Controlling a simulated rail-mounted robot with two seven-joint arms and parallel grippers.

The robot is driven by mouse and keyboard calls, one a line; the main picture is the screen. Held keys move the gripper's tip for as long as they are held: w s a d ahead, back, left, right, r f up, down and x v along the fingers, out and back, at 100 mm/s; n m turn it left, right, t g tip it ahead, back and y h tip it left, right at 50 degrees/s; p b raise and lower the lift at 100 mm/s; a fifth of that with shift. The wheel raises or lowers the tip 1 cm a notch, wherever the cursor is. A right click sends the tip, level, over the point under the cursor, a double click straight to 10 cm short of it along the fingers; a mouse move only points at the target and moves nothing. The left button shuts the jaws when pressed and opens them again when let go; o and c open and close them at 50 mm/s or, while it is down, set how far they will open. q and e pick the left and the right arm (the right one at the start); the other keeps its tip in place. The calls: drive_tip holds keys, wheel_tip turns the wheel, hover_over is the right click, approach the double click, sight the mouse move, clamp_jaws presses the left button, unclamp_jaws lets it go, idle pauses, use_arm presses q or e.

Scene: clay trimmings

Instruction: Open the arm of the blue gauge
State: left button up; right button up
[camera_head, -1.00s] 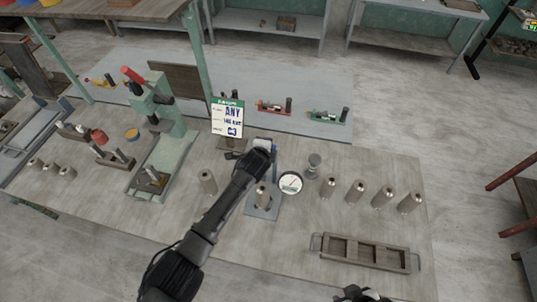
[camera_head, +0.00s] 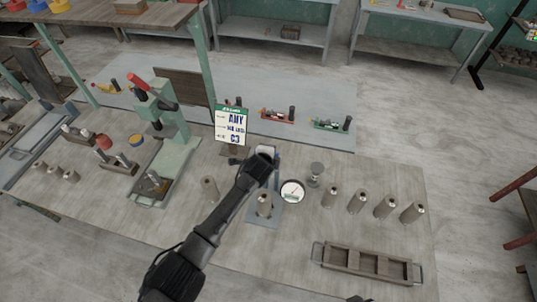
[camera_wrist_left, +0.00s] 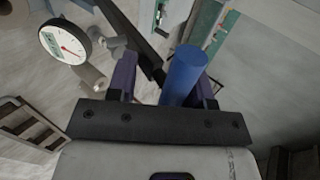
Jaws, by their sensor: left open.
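The blue gauge stands on the bench, with its pale blue base plate (camera_head: 262,217), a metal cylinder (camera_head: 264,205) on that plate and a round white dial (camera_head: 292,191) at its right. The dial also shows in the left wrist view (camera_wrist_left: 65,42). My left gripper (camera_head: 265,158) is at the top of the gauge and hides part of it. In the left wrist view its purple fingers (camera_wrist_left: 165,78) are open. The gauge arm's blue round handle (camera_wrist_left: 184,76) lies between them, close to the right finger. I cannot tell whether they touch. My right gripper is not clearly visible.
Several metal cylinders (camera_head: 357,202) stand right of the gauge. A wooden tray (camera_head: 365,263) lies in front of them. A green press (camera_head: 170,130) and a sign card (camera_head: 231,125) stand to the left and behind. Bare bench lies between gauge and tray.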

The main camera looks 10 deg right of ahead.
use_arm(q)
drive_tip(key=shift+r, duration=0.15)
drive_tip(key=shift+s+a+r, duration=0.1)
drive_tip(key=shift+s+r, duration=0.2)
drive_tip(key=v, duration=1.2)
drive_tip(key=shift+s+b, duration=0.4)
drive_tip(key=shift+a+r, duration=0.1)
drive_tip(key=shift+r, duration=0.05)
